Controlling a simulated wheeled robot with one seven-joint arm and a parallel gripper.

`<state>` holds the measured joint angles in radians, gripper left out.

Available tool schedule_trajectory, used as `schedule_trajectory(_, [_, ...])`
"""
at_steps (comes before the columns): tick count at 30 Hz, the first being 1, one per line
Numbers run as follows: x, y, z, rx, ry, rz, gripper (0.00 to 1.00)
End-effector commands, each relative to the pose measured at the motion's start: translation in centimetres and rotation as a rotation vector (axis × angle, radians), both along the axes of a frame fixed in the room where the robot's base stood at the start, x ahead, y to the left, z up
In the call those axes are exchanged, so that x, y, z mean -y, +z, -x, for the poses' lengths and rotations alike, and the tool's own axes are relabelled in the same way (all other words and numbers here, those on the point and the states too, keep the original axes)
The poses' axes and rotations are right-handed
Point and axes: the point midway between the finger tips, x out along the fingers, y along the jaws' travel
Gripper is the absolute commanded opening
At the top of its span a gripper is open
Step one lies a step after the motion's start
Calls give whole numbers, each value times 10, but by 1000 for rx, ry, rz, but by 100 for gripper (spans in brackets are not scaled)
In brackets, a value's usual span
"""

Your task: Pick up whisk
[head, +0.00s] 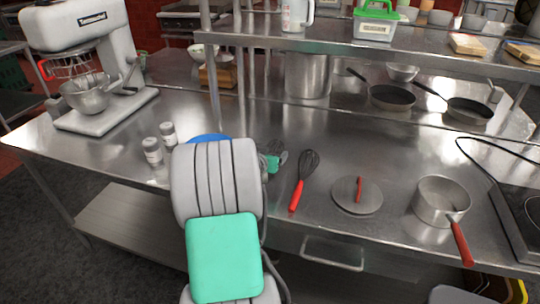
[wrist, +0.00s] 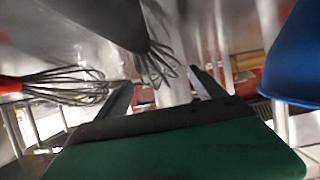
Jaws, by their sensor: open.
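A whisk with a red handle and dark wire loops (head: 304,178) lies on the steel counter, handle toward the front edge. In the wrist view its wire head (wrist: 66,86) is at the left, outside the jaws, with part of the red handle at the edge. My gripper (head: 280,157) is just left of the whisk, partly hidden by my arm. In the wrist view my gripper (wrist: 162,80) is open, and nothing is clasped between its fingers. A dark shape ending in wire loops (wrist: 154,65) shows ahead of the fingers; I cannot tell if it is another utensil or a reflection.
A blue bowl (wrist: 296,52) is close on the right in the wrist view. A lid (head: 345,197) and a saucepan (head: 436,200) sit right of the whisk. Two shakers (head: 152,151) stand left of my arm. A shelf (head: 340,46) overhangs the counter's back.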

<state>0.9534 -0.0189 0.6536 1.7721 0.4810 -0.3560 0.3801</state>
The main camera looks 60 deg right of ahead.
Motion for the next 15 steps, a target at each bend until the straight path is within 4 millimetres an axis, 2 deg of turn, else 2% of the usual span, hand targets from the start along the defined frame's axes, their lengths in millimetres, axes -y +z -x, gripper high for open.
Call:
schedule_trajectory(3, [12,-4,-2,-1,1,-1,79])
schedule_trajectory(9, [13,-5,-3,1,4,0,79])
schedule_trajectory(15, [12,-5,-4,1,4,0,64])
